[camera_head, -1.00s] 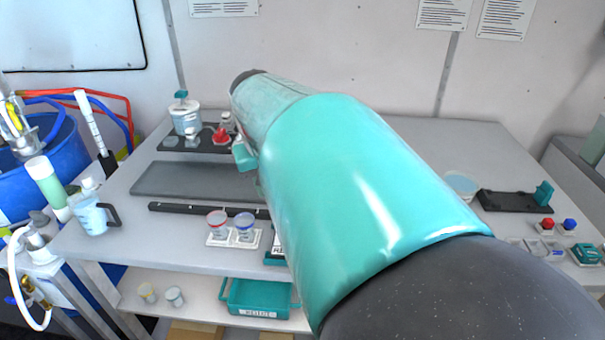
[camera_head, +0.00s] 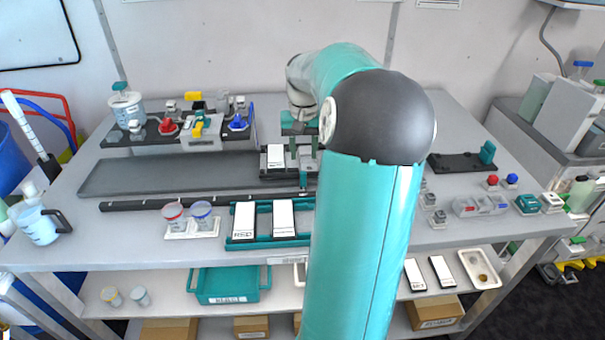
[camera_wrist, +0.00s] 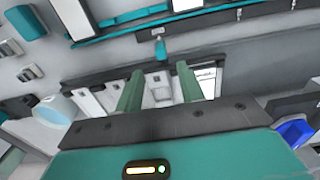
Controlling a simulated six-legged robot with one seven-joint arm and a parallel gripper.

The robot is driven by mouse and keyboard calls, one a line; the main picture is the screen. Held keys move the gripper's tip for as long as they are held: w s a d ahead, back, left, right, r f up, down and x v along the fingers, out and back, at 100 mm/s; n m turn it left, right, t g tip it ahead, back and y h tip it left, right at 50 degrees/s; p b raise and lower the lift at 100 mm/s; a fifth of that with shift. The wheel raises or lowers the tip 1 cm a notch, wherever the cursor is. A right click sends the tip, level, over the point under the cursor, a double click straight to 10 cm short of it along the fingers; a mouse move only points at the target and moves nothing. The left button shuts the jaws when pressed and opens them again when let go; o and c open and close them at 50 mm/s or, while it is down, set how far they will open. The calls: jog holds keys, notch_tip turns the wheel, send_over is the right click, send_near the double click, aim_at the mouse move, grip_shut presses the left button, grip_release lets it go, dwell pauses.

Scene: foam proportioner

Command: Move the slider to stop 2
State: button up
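Stop labels are not readable. My arm hides the rail's right end.
A teal rack (camera_head: 262,240) with white cards and a cup holder (camera_head: 190,232) stand in front of the rail. A black tray (camera_head: 160,142) with coloured parts is behind. The long grey plate (camera_head: 160,176) left of the carriage is bare.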

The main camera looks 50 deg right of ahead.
aim_at(303, 172)
notch_tip(303, 172, down, 8)
jog(key=shift+f, duration=0.25)
jog(key=shift+c, duration=0.5)
grip_shut()
